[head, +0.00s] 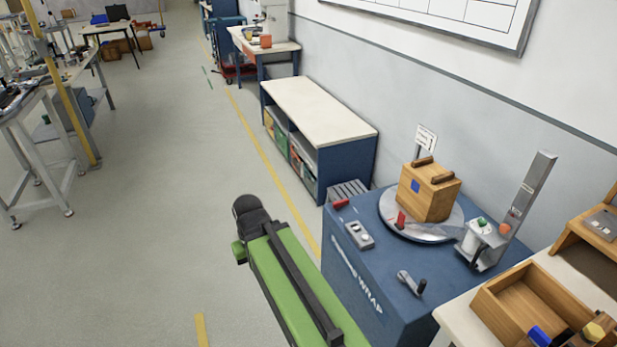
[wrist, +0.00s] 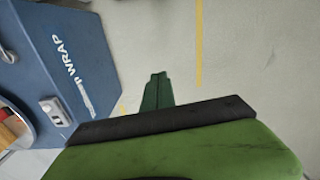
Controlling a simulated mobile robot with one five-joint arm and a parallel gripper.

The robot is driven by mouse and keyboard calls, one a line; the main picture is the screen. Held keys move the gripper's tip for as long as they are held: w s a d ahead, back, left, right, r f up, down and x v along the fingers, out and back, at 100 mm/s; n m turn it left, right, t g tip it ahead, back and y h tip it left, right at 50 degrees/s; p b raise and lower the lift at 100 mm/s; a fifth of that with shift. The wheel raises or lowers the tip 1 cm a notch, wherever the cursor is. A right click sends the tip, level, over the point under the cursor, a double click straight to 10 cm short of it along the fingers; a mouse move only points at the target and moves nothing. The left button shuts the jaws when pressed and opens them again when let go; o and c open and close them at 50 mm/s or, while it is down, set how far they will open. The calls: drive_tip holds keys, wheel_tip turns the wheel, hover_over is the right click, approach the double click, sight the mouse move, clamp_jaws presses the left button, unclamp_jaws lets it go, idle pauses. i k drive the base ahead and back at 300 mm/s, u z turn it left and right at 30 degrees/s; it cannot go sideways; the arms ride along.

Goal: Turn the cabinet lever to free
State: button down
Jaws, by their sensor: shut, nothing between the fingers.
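The blue cabinet marked WRAP (head: 370,290) stands at the right in the head view. A grey lever with a black knob (head: 412,284) is on its top near the front corner. I cannot read its marked positions. A red handle (head: 341,203) sits at the cabinet's far left corner.
A turntable (head: 440,231) on the cabinet bears a wooden box (head: 428,195); a grey mast (head: 525,195) stands behind the lever. A switch box (head: 360,236) is left of the lever. A wooden tray (head: 490,310) lies to the right.

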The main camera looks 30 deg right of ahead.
sight(337, 206)
drive_tip(key=u, duration=0.45)
drive_tip(key=i, duration=0.9)
